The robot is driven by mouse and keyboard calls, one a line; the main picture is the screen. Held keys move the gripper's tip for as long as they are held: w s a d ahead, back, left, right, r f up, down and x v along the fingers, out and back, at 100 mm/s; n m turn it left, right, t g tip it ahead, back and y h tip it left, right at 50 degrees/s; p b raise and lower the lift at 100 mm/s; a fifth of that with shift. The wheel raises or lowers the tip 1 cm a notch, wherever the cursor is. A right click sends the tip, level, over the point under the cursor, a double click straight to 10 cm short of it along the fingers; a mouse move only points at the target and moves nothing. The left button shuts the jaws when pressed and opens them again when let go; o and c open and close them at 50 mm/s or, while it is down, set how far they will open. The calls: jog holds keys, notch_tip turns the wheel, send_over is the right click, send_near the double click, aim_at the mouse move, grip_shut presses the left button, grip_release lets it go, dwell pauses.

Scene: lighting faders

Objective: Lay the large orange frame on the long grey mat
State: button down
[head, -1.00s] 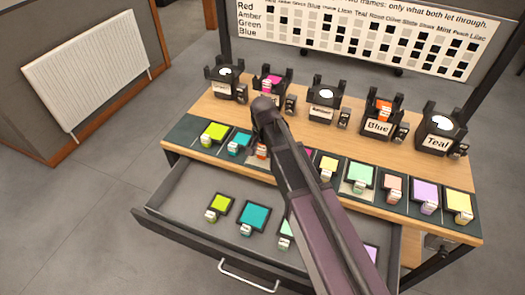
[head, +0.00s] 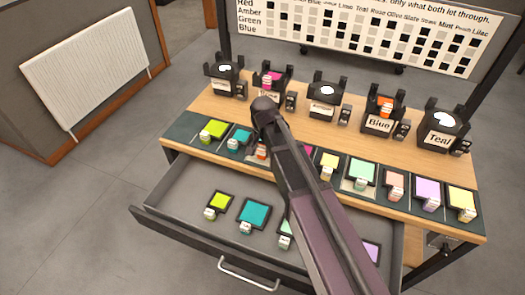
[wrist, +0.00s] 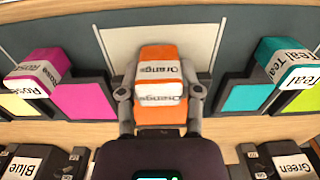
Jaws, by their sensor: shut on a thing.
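In the wrist view my gripper (wrist: 160,100) is shut on the orange tab (wrist: 160,68) of the orange frame, labelled "Orange". The tab is between both fingers. The frame's sheet is mostly hidden behind the tab and fingers. Behind it a pale outlined slot (wrist: 112,42) shows on the long grey mat (wrist: 235,40); I cannot tell whether the frame touches the mat. In the head view the orange tab (head: 261,152) shows below my gripper, at the mat (head: 181,131) along the table's front, and my arm hides the area to its right.
A teal frame (wrist: 252,92) and a magenta frame (wrist: 85,98) flank the tab in the wrist view. Several frames line the mat. The open drawer (head: 180,205) holds more frames.

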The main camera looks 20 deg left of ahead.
jog(key=shift+f+b, duration=0.45)
jog(key=shift+f, duration=0.05)
jog(key=shift+c, duration=1)
grip_release()
jog(key=shift+r, duration=0.2)
